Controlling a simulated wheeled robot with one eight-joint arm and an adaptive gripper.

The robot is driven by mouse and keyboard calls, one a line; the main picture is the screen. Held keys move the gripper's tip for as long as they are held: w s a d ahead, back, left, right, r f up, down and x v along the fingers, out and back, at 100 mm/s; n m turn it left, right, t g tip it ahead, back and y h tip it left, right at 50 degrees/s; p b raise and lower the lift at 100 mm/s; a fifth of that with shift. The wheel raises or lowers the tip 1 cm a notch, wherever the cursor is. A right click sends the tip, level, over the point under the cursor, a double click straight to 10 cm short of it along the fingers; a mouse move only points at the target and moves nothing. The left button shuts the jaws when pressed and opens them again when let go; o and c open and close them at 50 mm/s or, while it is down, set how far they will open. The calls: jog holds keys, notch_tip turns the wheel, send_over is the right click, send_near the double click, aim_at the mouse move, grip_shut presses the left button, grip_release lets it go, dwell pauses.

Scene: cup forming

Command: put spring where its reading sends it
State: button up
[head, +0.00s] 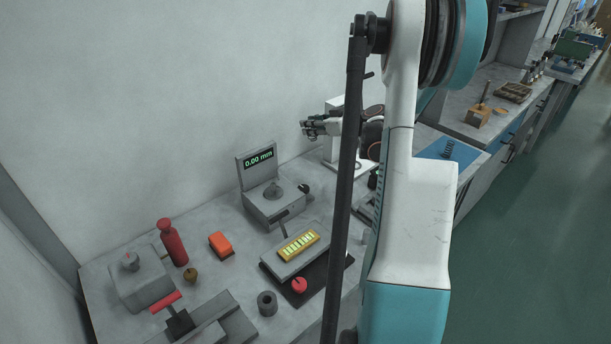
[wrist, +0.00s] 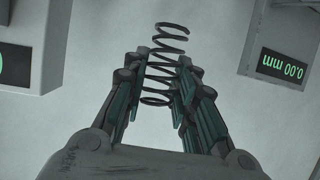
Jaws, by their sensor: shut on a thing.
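My gripper (wrist: 160,90) is shut on a dark coil spring (wrist: 168,60). The spring stands out past the fingertips, with its lower coils between the fingers. In the head view my gripper (head: 308,128) is raised above the bench, beside a white device (head: 337,150); the held spring cannot be made out there. A grey measuring device (head: 276,205) has a display (head: 259,159) reading 0.00 mm. That display also shows upside down at the right of the wrist view (wrist: 282,66). Another dark coil (head: 447,150) stands on a blue mat (head: 432,148) further right.
On the bench (head: 215,275) are a red bottle (head: 173,243), an orange block (head: 221,244), a tool with a red handle (head: 166,302), a dark ring (head: 267,303), a red knob (head: 299,285) and a yellow slotted piece (head: 299,246). My arm hides part of the bench.

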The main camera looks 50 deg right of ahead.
notch_tip(320, 180, down, 17)
jog(key=b, duration=0.5)
jog(key=shift+f+b, duration=0.1)
jog(key=shift+b, duration=0.3)
jog(key=shift+f, duration=0.15)
jog(key=o, duration=0.9)
jog(key=shift+o, duration=0.2)
jog(key=shift+r, duration=0.2)
jog(key=p+v, duration=0.3)
jog(key=v, duration=0.9)
jog(key=shift+p, duration=0.3)
